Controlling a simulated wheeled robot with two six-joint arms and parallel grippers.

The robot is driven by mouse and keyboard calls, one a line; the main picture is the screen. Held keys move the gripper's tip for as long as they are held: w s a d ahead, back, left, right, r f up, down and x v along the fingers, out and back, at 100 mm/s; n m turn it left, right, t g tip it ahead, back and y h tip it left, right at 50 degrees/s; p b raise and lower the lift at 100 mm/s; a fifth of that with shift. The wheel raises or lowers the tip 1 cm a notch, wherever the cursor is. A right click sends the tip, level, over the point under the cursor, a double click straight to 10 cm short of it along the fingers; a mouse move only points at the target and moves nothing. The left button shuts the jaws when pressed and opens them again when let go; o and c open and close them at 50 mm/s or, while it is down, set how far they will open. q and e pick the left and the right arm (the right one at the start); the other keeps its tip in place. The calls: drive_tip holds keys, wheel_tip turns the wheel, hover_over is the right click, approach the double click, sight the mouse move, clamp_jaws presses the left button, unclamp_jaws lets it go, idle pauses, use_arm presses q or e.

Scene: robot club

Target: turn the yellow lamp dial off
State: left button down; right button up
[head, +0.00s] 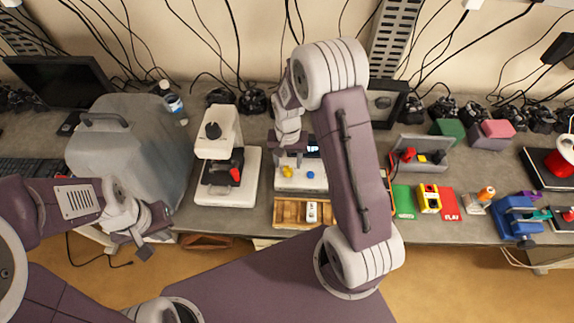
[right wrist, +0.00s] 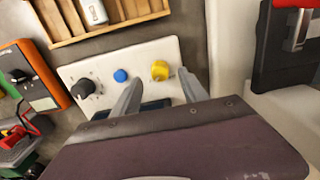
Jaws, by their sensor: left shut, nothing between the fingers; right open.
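The yellow dial (head: 287,171) is on a white control panel (head: 293,185) at the middle of the bench. In the right wrist view the dial (right wrist: 160,70) appears between the tips of my right gripper (right wrist: 161,77). This gripper is open; I cannot tell whether a finger touches the dial. It also shows in the head view (head: 289,162), just behind the dial. The dial's exact pointer direction is too small to read. My left gripper (head: 141,241) is shut and empty, low at the left near the bench's front edge.
A blue button (right wrist: 121,75) and a black knob (right wrist: 87,88) share the panel (right wrist: 150,51). A wooden tray (head: 290,215) lies in front of it. A white machine (head: 219,134) stands left. My right arm hides the panel's right part in the head view.

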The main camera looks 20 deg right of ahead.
sight(288, 169)
wheel_tip(288, 169, down, 4)
drive_tip(key=shift+r, duration=0.2)
clamp_jaws()
